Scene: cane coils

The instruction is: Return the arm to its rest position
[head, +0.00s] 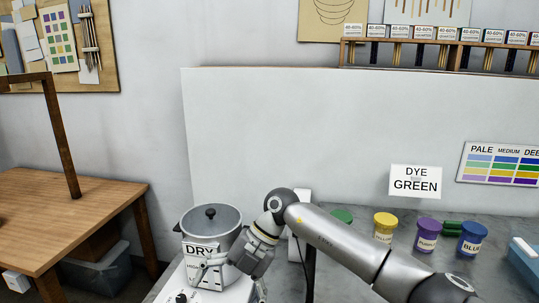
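My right arm comes in from the lower right and reaches across the grey worktop. Its gripper (205,270) is at the front of a grey metal pot (226,215) with a dark knob. The fingers overlap a white card reading "DRY" (201,250) on the pot's front. I cannot tell whether they touch the card or pot, or how far apart they are. My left gripper is not in view.
Yellow (383,228), purple (427,236) and blue (471,240) jars stand behind and right of my arm. A green lid (342,215) shows just behind it. A sign reads "DYE GREEN" (415,181). A wooden table (70,205) stands left.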

